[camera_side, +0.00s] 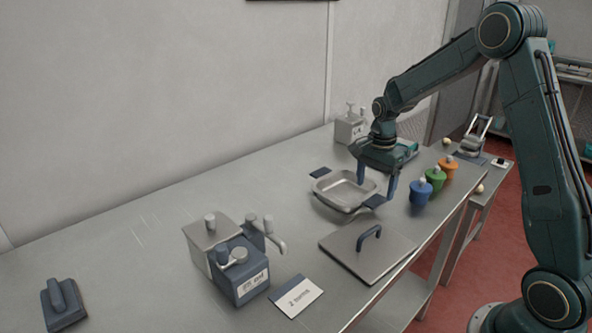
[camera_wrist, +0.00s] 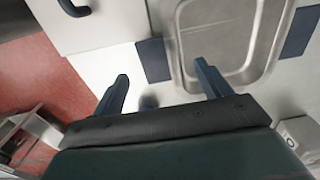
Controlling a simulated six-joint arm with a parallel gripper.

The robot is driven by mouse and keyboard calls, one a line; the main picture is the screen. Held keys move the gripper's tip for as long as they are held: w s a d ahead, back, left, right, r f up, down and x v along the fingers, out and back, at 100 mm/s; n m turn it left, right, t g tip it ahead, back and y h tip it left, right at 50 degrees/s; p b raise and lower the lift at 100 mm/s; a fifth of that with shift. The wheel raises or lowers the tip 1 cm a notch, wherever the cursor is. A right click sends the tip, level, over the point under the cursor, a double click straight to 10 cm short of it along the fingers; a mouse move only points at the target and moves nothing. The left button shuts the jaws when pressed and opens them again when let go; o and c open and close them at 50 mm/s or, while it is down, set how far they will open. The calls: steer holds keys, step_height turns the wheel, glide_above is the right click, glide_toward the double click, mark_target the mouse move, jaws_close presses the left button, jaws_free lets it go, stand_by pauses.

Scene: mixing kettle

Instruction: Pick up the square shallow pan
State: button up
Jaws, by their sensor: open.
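The square shallow pan (camera_side: 345,190) is grey metal with a dark blue handle at each end. It sits on the steel table towards the back right. In the wrist view the pan (camera_wrist: 225,40) fills the upper right, with one blue handle (camera_wrist: 154,60) to its left and another at its right. My gripper (camera_side: 375,190) is open and empty, beside and over the pan's right end. In the wrist view my gripper (camera_wrist: 160,85) has one finger over the pan's near edge and the other left of the left handle. Whether the fingers touch the pan is unclear.
A flat lid (camera_side: 365,252) with a blue handle lies in front of the pan. Blue, green and orange pots (camera_side: 421,192) stand close to its right. A grey and blue dispenser (camera_side: 235,260) and a card (camera_side: 298,296) are front left. The left table surface is mostly clear.

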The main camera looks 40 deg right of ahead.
mark_target(373, 199)
steer(key=shift+f, duration=2.1)
steer(key=c, duration=1.2)
steer(key=shift+r, duration=0.2)
step_height(373, 199, up, 20)
steer(key=shift+f, duration=0.15)
